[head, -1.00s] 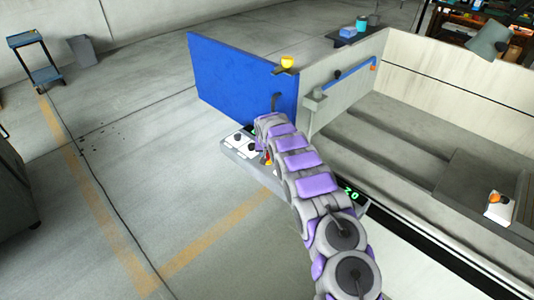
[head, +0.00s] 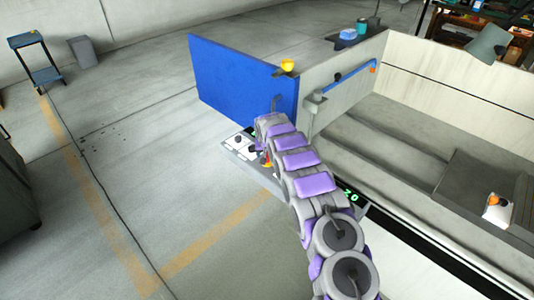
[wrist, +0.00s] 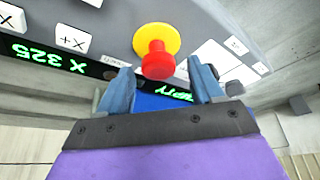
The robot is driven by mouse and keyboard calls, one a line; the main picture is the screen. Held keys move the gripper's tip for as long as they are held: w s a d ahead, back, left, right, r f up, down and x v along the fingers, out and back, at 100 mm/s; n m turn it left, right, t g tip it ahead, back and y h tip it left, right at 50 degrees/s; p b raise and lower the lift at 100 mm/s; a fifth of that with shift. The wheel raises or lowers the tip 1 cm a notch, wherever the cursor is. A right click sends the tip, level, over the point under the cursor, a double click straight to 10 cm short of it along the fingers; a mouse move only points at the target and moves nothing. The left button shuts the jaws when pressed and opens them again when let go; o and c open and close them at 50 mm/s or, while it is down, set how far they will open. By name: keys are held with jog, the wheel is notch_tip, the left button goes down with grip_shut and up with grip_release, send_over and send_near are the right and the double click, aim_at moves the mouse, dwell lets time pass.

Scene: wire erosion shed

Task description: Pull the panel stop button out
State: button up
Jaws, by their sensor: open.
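The red stop button (wrist: 157,61) sits on a yellow round base (wrist: 156,38) on the grey control panel (wrist: 215,18) in the wrist view. My gripper (wrist: 165,85) is open, with one blue finger to the left and one to the right, just below the button in the picture. The button head lies at the gap between the fingertips; I cannot tell whether they touch it. In the head view a small part of the red button (head: 267,165) shows beside my arm, which hides most of the panel (head: 240,149).
The panel carries white keys (wrist: 73,39) and a green-lit display (wrist: 40,54). A blue sheet (head: 235,78) stands behind it, with a yellow cup (head: 287,65) at its corner. The machine trough lies to the right. Open floor lies to the left.

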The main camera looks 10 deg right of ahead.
jog(key=shift+r, duration=0.1)
jog(key=p+v, duration=0.3)
jog(key=v, duration=1.4)
jog(key=shift+a, duration=0.15)
